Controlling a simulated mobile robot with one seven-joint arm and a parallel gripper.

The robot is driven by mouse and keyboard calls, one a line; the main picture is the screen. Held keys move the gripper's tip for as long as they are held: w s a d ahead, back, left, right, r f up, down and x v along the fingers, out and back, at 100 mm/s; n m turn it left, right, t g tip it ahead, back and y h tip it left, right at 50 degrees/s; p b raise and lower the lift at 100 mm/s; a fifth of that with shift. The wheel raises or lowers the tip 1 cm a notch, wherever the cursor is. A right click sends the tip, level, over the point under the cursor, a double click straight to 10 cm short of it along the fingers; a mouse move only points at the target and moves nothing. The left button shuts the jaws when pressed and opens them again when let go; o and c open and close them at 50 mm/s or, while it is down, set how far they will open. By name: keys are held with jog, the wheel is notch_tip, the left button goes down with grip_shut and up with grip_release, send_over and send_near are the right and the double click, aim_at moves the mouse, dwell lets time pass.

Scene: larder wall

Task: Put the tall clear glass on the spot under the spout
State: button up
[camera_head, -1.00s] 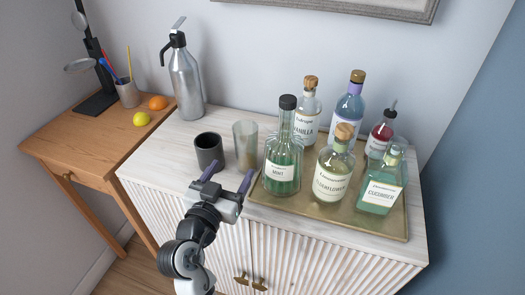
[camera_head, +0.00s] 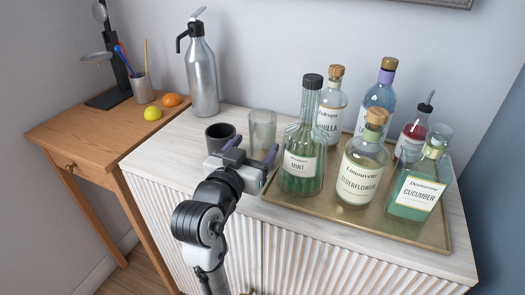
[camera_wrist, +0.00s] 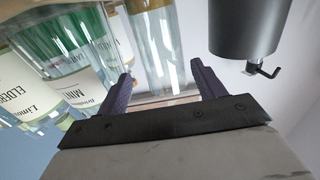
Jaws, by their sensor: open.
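The tall clear glass (camera_head: 262,128) stands upright on the pale cabinet top, between a dark grey cup and the mint bottle. No marked spot shows under the spout.
The dark grey cup (camera_head: 220,137) stands close left of the glass; it also looms in the wrist view (camera_wrist: 250,25). A brass tray (camera_head: 330,215) with several bottles is at the right. The cabinet top (camera_head: 165,140) is clear left of the cup. A wooden desk (camera_head: 75,135) adjoins.

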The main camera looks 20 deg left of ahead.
aim_at(264, 127)
jog(key=w, duration=0.3)
jog(key=shift+r+p, duration=0.15)
jog(key=shift+p, duration=0.15)
jog(key=w+p, duration=0.1)
jog(key=w, duration=0.1)
jog(key=w+r, duration=0.1)
jog(key=w, duration=0.1)
jog(key=shift+a+p, duration=0.1)
jog(key=shift+p, duration=0.3)
jog(key=shift+w+f, duration=0.15)
jog(key=shift+w, duration=0.4)
jog(key=c, duration=0.9)
jog(key=shift+c, duration=1.1)
